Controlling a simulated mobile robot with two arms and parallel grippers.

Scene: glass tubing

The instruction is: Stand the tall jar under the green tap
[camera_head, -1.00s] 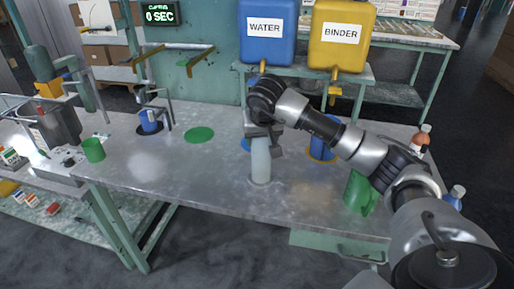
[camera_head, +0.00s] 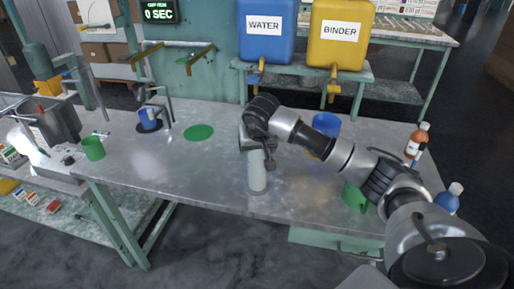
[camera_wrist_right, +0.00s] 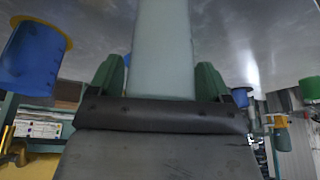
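The tall jar (camera_head: 257,178) is a pale, cloudy cylinder, upright near the front middle of the bench. My right gripper (camera_head: 258,145) is around its upper part. In the right wrist view green finger pads close in on both sides of the jar (camera_wrist_right: 162,45), and it appears gripped. Whether its base touches the bench is hard to tell. A wall pipe with a bent spout (camera_head: 203,55) hangs above a flat green disc (camera_head: 199,132), left of the jar; the spout's colour is hard to judge. My left gripper is not in view.
A blue mug (camera_head: 149,118) stands on a dark disc under another tap. A green cup (camera_head: 94,148) is at left. A blue cup (camera_head: 328,121), a green mug (camera_head: 355,198) and bottles (camera_head: 416,140) are at right. Bench between jar and green disc is clear.

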